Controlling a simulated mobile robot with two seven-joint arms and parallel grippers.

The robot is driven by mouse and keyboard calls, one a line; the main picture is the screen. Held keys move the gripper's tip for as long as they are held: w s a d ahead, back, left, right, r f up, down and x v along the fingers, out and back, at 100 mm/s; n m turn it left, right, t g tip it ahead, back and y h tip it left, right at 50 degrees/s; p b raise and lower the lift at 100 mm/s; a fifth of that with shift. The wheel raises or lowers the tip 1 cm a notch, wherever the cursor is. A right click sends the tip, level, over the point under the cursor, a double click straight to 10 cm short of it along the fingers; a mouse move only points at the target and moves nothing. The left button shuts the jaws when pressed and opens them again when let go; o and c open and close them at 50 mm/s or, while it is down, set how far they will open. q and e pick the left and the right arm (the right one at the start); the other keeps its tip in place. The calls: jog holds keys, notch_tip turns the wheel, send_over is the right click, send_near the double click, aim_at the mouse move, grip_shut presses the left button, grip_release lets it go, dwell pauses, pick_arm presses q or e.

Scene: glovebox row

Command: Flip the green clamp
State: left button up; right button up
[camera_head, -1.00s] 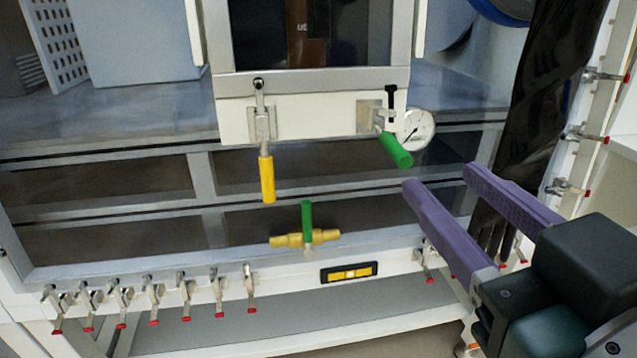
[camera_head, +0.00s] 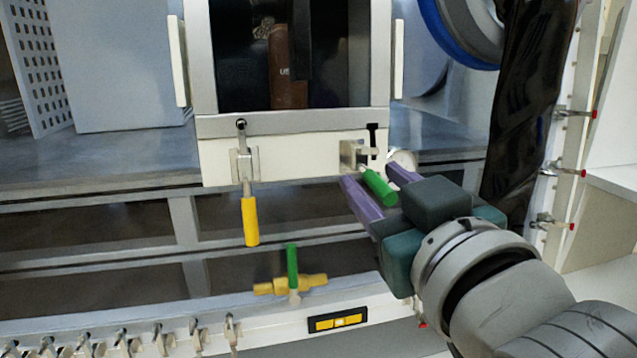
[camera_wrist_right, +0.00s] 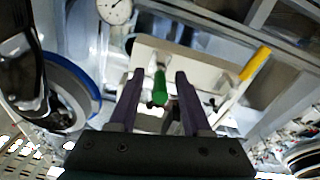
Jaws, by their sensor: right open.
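The green clamp has a green handle (camera_head: 379,187) and a metal bracket fixed to the white panel below the dark window. The handle sticks out and slopes down to the right. My right gripper (camera_head: 372,183) is open, with its purple fingers around the green handle in the head view. In the right wrist view the green handle (camera_wrist_right: 160,88) lies between the two purple fingers (camera_wrist_right: 157,90), with a gap on each side. My left gripper is not in view.
A yellow-handled clamp (camera_head: 250,221) hangs down at the panel's left. A brass valve with a green lever (camera_head: 292,265) sits below. A round gauge (camera_head: 403,160) is partly hidden behind my right gripper. A black hanging sheet (camera_head: 528,110) is at right.

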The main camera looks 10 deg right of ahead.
jog(key=shift+c, duration=0.3)
grip_shut()
dwell(1.1)
